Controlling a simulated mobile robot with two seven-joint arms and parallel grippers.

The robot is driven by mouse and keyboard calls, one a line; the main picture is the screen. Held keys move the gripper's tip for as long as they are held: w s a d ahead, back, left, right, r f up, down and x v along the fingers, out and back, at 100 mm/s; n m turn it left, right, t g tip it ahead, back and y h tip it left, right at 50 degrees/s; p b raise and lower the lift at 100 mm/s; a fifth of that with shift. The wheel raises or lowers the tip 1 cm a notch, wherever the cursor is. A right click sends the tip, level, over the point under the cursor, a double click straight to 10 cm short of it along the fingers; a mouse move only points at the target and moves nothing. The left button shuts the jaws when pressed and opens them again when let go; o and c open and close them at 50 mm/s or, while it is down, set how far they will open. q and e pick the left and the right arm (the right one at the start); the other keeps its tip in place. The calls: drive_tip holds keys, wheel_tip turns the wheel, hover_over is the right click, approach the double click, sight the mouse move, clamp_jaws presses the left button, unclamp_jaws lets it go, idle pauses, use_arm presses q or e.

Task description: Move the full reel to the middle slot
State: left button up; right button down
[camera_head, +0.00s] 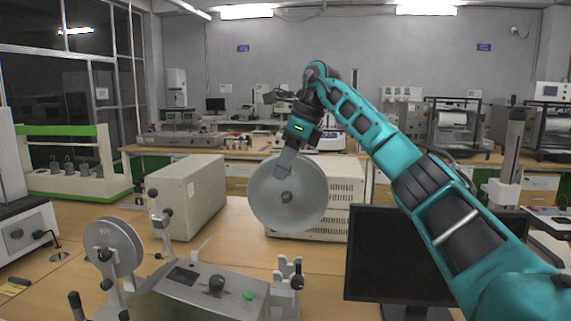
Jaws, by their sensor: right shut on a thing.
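The large pale, translucent reel (306,205) hangs in the air at the centre of the view, its flat face toward me. My right gripper (286,172) comes down on it from above and is shut on it near its hub. Below it stands a grey machine (205,295) with a green button and a dark knob. A smaller grey reel (114,250) is mounted upright on the machine's left side. A small post holder (288,283) stands at the machine's right. I cannot tell which part is the middle slot. My left gripper does not show.
A dark monitor (395,262) stands at the front right, under my right arm. A beige box (188,195) stands left of the held reel, and a vented beige unit (342,190) is behind it. A green-edged rack (70,187) is at the left. Bare table (240,243) shows between machine and boxes.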

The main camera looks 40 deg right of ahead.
drive_tip(key=shift+f+b, duration=0.7)
drive_tip(key=shift+f, duration=0.9)
drive_tip(key=b, duration=0.3)
hover_over(285, 227)
drive_tip(key=w+d, duration=0.1)
drive_tip(key=shift+w+d+f, duration=0.1)
drive_tip(key=shift+f, duration=2.85)
drive_tip(key=shift+f+b, duration=0.3)
drive_tip(key=shift+f, duration=0.9)
drive_tip(key=shift+f+b, duration=0.3)
drive_tip(key=shift+f, duration=0.45)
drive_tip(key=shift+f+b, duration=0.35)
drive_tip(key=shift+f, duration=0.7)
